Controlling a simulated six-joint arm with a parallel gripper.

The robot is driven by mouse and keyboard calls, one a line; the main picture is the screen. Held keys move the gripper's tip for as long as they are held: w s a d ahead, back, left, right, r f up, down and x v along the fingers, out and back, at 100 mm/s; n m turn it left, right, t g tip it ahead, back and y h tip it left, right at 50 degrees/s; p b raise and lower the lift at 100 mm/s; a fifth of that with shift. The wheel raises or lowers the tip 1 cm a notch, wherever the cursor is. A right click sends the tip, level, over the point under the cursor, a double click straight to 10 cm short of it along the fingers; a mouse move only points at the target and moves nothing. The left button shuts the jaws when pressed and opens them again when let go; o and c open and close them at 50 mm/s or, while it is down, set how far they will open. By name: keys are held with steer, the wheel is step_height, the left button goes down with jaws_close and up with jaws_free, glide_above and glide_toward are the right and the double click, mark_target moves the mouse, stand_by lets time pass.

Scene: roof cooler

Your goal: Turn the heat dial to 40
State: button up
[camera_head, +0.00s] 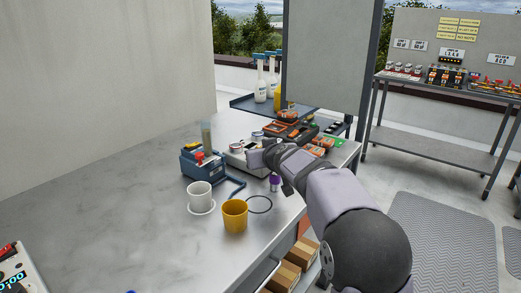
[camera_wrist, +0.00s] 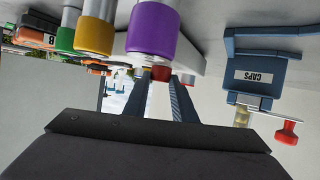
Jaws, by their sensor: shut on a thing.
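My gripper (camera_head: 256,158) is at the front of a pale bench unit (camera_head: 235,155) on the metal table in the head view. In the wrist view, which looks upside down, my gripper's two dark fingers (camera_wrist: 162,98) stand either side of a small red knob (camera_wrist: 160,73), which appears to be the heat dial. My gripper is shut on it. The purple cylinder close to the camera hides part of this spot. No number or pointer on the dial is readable. In the head view my wrist covers the dial.
A purple-capped item (camera_head: 275,183) stands near my wrist. A blue unit (camera_head: 203,165) labelled CAPS, a white cup (camera_head: 200,194) and a yellow cup (camera_head: 235,216) stand left and in front. Orange-and-black devices (camera_head: 290,132) lie behind.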

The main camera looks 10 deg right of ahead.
steer(key=shift+a+r+m+h+p, duration=0.2)
steer(key=shift+m+h+p, duration=0.6)
steer(key=shift+p, duration=1.95)
steer(key=shift+a+r+m+h+p, duration=0.15)
steer(key=shift+m+h+p, duration=0.6)
steer(key=shift+p, duration=2)
steer(key=shift+h+p, duration=0.25)
steer(key=shift+p, duration=0.4)
steer(key=m+h+p, duration=0.1)
steer(key=p, duration=0.2)
steer(key=shift+f, duration=0.1)
steer(key=shift+f+m+p, duration=0.25)
steer(key=shift+f+p, duration=0.05)
steer(key=shift+p, duration=0.25)
steer(key=o, duration=1)
steer(key=shift+s, duration=0.1)
steer(key=shift+v, duration=3.6)
